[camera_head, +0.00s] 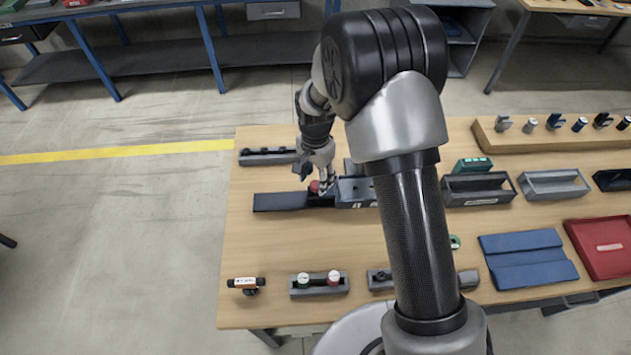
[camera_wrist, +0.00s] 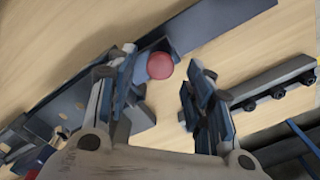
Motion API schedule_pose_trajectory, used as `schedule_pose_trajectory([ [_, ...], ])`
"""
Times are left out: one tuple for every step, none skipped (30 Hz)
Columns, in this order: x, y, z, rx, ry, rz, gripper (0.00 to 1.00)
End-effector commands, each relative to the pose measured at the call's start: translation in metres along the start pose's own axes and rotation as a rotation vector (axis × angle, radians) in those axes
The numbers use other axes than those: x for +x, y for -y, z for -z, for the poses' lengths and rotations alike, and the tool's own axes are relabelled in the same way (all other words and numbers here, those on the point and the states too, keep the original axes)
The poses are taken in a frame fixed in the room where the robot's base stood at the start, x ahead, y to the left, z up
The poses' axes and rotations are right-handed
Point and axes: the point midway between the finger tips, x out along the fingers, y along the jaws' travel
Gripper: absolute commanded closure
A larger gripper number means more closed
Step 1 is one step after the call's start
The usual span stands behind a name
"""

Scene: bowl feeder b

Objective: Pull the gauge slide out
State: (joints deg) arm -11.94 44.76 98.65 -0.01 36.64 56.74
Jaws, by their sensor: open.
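The red round knob (camera_head: 314,187) stands at the dark blue flat rail (camera_head: 280,202), which runs left from a blue-grey block (camera_head: 356,191) on the table. I cannot tell where the slide ends and its track begins. My gripper (camera_head: 322,183) is low over the rail at the knob. In the wrist view my gripper (camera_wrist: 165,82) is open, and the red knob (camera_wrist: 160,65) shows between its fingers, nearer the left finger. Whether that finger touches it I cannot tell. The rail (camera_wrist: 220,25) runs to the upper right. My arm hides part of the block in the head view.
A grey rack with black knobs (camera_head: 268,156) lies behind the rail; it also shows in the wrist view (camera_wrist: 270,88). Grey bins (camera_head: 478,189) and a blue tray (camera_head: 527,258) stand to the right. Bare table lies in front of the rail.

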Motion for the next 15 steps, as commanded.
schedule_pose_trajectory([
  [0.008,0.0,0.0,0.0,0.001,-0.001,0.52],
  [0.011,0.0,0.0,0.0,0.0,0.0,0.52],
  [0.014,0.0,0.0,0.0,0.0,0.0,0.52],
  [0.016,0.0,0.0,0.0,0.0,0.0,0.52],
  [0.017,0.0,0.0,0.0,0.0,0.0,0.52],
  [0.019,0.0,0.0,0.0,0.0,0.0,0.52],
  [0.02,0.0,0.0,0.0,0.0,0.0,0.52],
  [0.02,0.0,0.0,0.0,0.0,0.0,0.52],
  [0.02,0.0,0.0,0.0,0.0,0.0,0.52],
  [0.021,0.0,0.0,0.0,0.0,0.001,0.52],
  [0.02,0.0,0.0,0.0,-0.001,0.001,0.52],
  [0.02,0.0,0.0,0.0,-0.001,0.001,0.52],
  [0.02,0.0,0.0,0.0,-0.001,0.001,0.52],
  [0.02,0.0,0.0,0.0,-0.001,0.001,0.52],
  [0.02,0.0,0.0,0.0,-0.001,0.001,0.52],
])
